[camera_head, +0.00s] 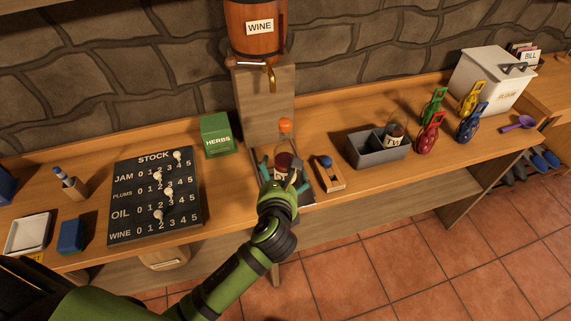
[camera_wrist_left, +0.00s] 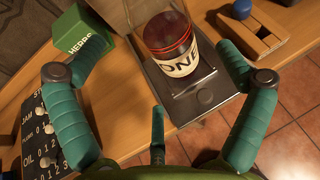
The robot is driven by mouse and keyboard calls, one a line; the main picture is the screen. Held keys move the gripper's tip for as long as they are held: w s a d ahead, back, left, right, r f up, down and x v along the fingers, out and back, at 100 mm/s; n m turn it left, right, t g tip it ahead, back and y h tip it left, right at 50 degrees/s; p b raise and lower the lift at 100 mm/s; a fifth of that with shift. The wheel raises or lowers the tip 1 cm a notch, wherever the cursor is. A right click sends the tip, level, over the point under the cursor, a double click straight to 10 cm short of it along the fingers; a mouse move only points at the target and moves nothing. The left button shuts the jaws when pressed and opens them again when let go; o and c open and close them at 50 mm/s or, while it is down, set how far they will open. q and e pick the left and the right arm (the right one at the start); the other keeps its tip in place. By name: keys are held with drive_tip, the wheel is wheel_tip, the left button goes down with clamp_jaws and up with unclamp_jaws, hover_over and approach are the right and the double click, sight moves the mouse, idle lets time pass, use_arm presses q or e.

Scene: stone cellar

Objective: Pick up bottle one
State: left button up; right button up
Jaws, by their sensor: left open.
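Bottle one (camera_head: 283,150) is a dark red bottle with an orange cap, upright below the tap of the wine barrel. In the left wrist view the bottle (camera_wrist_left: 168,30) shows a white label reading ONE and stands on a dark grey plate (camera_wrist_left: 208,96). My left gripper (camera_head: 284,174) is open, with its teal fingers at either side of the lower bottle in the head view. In the left wrist view the gripper (camera_wrist_left: 160,58) has its fingers spread, with the bottle between and beyond them. I cannot tell whether any finger touches it. My right gripper is not in view.
A green herbs box (camera_head: 216,135) and the stock board (camera_head: 125,205) lie left. A wooden block with a blue ball (camera_head: 329,180) sits close right, then a grey divided box (camera_head: 363,157) holding another bottle (camera_head: 394,135).

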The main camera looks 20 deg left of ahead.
use_arm(q)
drive_tip(key=shift+w+d+r+m, duration=0.1)
drive_tip(key=shift+w+r+m, duration=0.2)
drive_tip(key=shift+m, duration=0.2)
drive_tip(key=shift+w, duration=0.25)
drive_tip(key=x, duration=0.4)
drive_tip(key=p+x, duration=0.1)
drive_tip(key=x, duration=0.1)
drive_tip(key=shift+w+a, duration=0.15)
drive_tip(key=shift+a, duration=0.2)
drive_tip(key=shift+r+t, duration=0.1)
drive_tip(key=shift+t, duration=0.2)
drive_tip(key=c, duration=1.6)
